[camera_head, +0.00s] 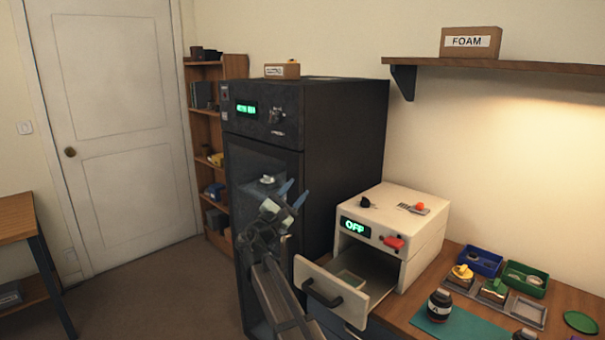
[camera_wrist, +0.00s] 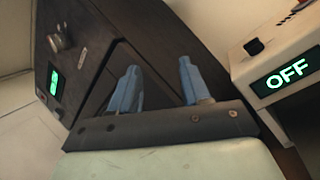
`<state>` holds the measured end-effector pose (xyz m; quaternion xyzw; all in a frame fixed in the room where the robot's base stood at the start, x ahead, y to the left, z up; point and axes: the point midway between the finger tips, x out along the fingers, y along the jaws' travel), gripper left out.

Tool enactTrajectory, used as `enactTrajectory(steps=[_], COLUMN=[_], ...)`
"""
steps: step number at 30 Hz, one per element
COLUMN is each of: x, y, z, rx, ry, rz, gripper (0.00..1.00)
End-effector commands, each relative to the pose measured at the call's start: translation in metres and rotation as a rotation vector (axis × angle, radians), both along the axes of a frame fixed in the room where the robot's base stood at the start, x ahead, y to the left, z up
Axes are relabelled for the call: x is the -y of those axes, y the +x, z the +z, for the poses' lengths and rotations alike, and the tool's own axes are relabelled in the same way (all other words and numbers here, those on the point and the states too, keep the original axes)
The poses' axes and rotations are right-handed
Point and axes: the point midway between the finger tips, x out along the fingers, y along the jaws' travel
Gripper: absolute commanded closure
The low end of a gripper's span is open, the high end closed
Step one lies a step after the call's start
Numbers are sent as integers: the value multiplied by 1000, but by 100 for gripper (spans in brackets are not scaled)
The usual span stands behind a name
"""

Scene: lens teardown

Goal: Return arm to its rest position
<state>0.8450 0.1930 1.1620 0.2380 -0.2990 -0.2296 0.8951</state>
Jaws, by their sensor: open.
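My gripper (camera_head: 293,194) is raised in front of the dark cabinet (camera_head: 345,120) in the head view. Its two blue fingertips are spread apart, with nothing between them. In the wrist view my gripper (camera_wrist: 158,85) is also open and empty, with the cabinet's dark front (camera_wrist: 85,75) behind it. My arm reaches up from the bottom of the head view, left of the white box with the OFF display (camera_head: 420,220).
The white box's drawer (camera_head: 345,295) is pulled out, close to the right of my arm, with a light tray (camera_head: 350,279) inside. The workbench at right holds a black lens (camera_head: 439,306), a blue bin (camera_head: 480,261) and a green bin (camera_head: 525,279). A shelf (camera_head: 500,64) hangs above.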

Motion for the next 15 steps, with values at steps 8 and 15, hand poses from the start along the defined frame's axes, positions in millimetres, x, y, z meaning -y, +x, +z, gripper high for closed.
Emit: enactTrajectory(steps=[8,15], x=[-67,-59], y=[-37,-50], z=[-143,-278], rx=[13,-63], ry=[424,826], rz=[272,312], gripper=[53,53])
